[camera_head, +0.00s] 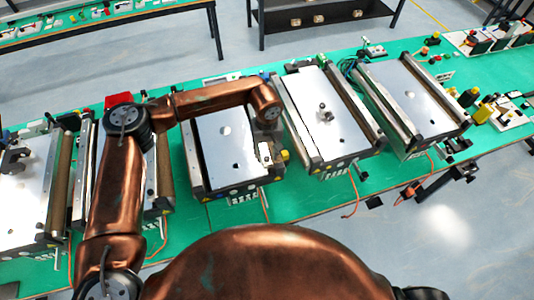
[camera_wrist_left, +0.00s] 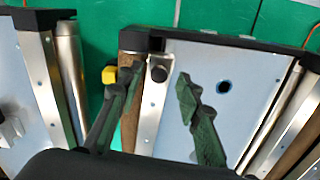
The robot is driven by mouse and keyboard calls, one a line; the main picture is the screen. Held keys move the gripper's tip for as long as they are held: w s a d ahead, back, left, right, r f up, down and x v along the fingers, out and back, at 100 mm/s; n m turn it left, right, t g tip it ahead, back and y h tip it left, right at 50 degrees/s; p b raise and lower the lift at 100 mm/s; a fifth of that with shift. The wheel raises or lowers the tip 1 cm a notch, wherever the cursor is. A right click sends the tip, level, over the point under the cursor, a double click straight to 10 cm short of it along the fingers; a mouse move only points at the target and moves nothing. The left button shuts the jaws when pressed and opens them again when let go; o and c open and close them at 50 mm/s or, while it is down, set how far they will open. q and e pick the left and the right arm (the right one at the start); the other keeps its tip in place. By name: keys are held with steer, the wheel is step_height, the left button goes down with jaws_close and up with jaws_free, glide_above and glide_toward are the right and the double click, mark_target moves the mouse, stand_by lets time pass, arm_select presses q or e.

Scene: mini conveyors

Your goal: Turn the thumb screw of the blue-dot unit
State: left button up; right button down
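The conveyor unit under my left gripper shows in the head view (camera_head: 226,164) and in the left wrist view (camera_wrist_left: 262,66). Its pale plate carries a dark, bluish round spot (camera_wrist_left: 223,87). A black thumb screw knob (camera_wrist_left: 158,74) stands on the metal rail at the unit's corner. My left gripper (camera_wrist_left: 159,74) is open, one dark green finger on each side of the knob in the picture; contact cannot be told. In the head view the left gripper (camera_head: 266,146) is small and partly hidden by my wrist above the unit's right side. My right gripper is not in view.
A yellow part (camera_wrist_left: 109,74) sits beside the unit's brown roller (camera_wrist_left: 130,118). A neighbouring conveyor unit (camera_head: 322,122) stands close on the right, another (camera_head: 412,98) beyond it. More units stand left, partly behind my arm. Green table surface (camera_head: 300,205) shows along the front edge.

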arm_select(q)
steer(key=shift+f, duration=0.4)
steer(key=shift+c, duration=0.5)
jaws_close()
